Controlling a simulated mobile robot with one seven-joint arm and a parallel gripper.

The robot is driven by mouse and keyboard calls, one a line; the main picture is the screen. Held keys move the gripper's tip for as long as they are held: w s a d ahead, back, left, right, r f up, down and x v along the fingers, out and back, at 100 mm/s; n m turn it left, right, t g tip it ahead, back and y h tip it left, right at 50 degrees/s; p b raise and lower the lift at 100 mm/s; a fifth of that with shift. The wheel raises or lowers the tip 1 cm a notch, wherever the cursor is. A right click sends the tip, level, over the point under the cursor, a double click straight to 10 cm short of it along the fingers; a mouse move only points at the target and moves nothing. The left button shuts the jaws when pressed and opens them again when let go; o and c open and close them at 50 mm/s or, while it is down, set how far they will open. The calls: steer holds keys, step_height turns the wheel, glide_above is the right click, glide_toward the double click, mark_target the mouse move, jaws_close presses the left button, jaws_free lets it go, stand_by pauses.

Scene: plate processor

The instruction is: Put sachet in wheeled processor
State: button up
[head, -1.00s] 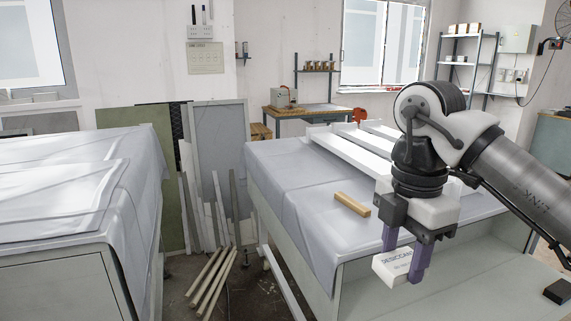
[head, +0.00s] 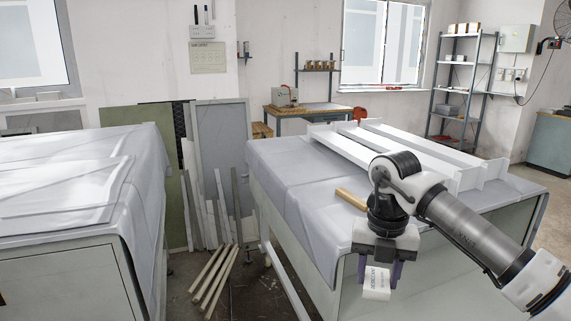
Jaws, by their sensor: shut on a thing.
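The sachet (head: 377,287) is a small white packet with dark lettering that appears to read "DESICCANT". My gripper (head: 380,271) points down with its purple fingers shut on the sachet, one finger at each side. The sachet hangs below the fingers, in front of the near side of the right-hand covered table. Its lettering now runs up and down the picture. I cannot make out a wheeled processor for certain in the head view.
The right-hand table (head: 285,205) has a grey cover, a wooden block (head: 350,198) and long white channel pieces (head: 395,150) on it. Another covered table (head: 60,215) stands at left. Wooden strips (head: 215,277) lie on the floor between them. Shelves (head: 460,95) stand at back right.

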steer(key=w+a+f+n, duration=0.2)
steer(key=f+n, duration=0.4)
steer(key=f, duration=0.1)
steer(key=w+a+f+n, duration=0.2)
steer(key=w+f+n, duration=0.1)
steer(key=f+n, duration=0.35)
steer(key=w+a+f+n, duration=0.2)
steer(key=f+n, duration=0.3)
steer(key=f, duration=0.3)
steer(key=s+a+f+n, duration=0.1)
steer(key=a+f+n, duration=0.4)
steer(key=f+n, duration=0.6)
steer(key=s+a+f+n, duration=0.2)
steer(key=a+f+n, duration=0.4)
steer(key=f+n, duration=0.5)
steer(key=shift+a+f, duration=0.25)
steer(key=shift+f, duration=0.5)
steer(key=s, duration=0.4)
steer(key=shift+s, duration=0.15)
